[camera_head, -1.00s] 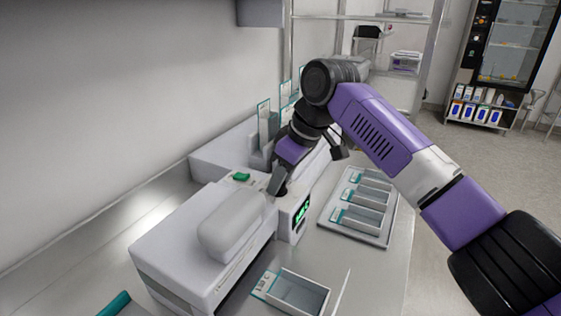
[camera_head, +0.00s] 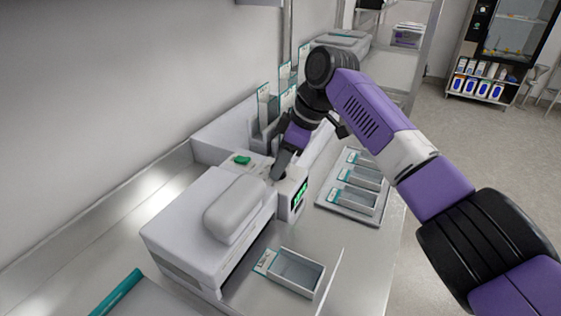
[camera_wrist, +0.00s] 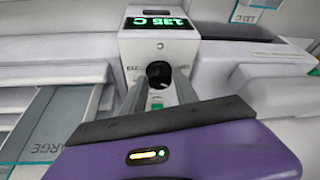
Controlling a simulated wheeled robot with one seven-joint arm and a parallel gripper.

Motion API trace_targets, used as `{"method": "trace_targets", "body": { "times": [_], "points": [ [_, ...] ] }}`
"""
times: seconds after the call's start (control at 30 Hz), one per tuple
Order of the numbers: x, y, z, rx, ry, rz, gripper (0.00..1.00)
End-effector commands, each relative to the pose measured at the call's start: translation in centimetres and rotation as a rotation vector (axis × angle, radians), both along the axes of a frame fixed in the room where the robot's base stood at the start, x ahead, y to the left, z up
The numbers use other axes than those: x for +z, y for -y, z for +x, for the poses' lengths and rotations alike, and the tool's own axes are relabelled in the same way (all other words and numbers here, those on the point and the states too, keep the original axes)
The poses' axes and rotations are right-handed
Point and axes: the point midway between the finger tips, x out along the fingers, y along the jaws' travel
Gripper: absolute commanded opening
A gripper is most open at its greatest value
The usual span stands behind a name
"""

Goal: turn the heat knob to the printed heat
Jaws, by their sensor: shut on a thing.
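The white sealing machine (camera_head: 190,235) stands on the bench with a small control housing at its right end. Its green lit display (camera_head: 300,194) also shows in the wrist view (camera_wrist: 157,22), where it appears to read 135 C. Below the display in the wrist view is the dark round heat knob (camera_wrist: 159,73). My gripper (camera_wrist: 158,92) has its two fingers on either side of the knob, shut on it. In the head view my gripper (camera_head: 280,172) reaches down onto the housing, and the knob is hidden behind it. A printed label card (camera_head: 265,262) is too small to read.
An open tray (camera_head: 298,272) lies in front of the machine. A rack of several small trays (camera_head: 352,205) is to the right. Upright cards (camera_head: 264,105) stand behind my gripper. A green button (camera_head: 242,160) is left of it.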

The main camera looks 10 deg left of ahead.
Motion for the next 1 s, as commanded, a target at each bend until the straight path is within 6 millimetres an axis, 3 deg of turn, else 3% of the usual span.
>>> {"method": "trace_targets", "body": {
  "times": [0.07,0.1,0.2,0.57,1.0],
  "points": [
    [-0.1,-0.1,-0.1,0.001,-0.002,0.0,0.0],
    [-0.1,-0.1,-0.1,0.001,-0.002,0.0,0.38],
    [-0.1,-0.1,-0.1,0.001,-0.002,0.0,0.57],
    [0.3,0.1,0.0,-0.001,0.001,0.001,0.57],
    [6.0,2.5,-0.2,-0.001,0.001,0.0,0.57]
  ]
}}
